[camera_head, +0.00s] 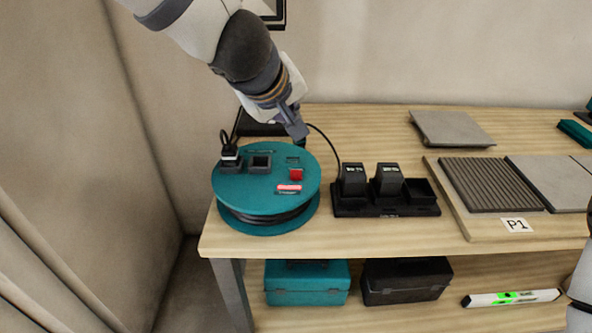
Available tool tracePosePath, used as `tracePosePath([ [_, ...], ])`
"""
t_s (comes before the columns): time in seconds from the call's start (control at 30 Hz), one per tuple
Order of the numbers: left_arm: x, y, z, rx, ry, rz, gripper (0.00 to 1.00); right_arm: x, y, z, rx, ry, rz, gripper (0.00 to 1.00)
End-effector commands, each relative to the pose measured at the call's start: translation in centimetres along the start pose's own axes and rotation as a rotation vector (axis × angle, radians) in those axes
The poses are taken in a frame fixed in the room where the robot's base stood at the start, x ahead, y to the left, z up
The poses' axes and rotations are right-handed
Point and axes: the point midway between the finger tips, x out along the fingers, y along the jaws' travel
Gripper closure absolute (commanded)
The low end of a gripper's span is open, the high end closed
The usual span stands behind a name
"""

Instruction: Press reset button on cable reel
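The teal cable reel (232,200) lies flat on the left end of the workbench, with black cable wound below its top disc. My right gripper is out of view; only part of that arm shows at the right edge.
A black plug (230,154) and a socket (259,163) are on the reel. A black charger (385,208) with two batteries stands right of it. Tiles on a board (483,232) lie farther right. Teal (306,284) and black (405,281) cases sit on the lower shelf.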

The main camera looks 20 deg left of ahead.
Motion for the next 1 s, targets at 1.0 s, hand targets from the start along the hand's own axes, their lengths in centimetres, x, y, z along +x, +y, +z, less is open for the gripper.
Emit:
tracePosePath([
  [1.0,6.1,-4.5,4.5,-0.001,-0.001,-0.001,1.0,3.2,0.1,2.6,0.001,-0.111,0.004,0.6],
])
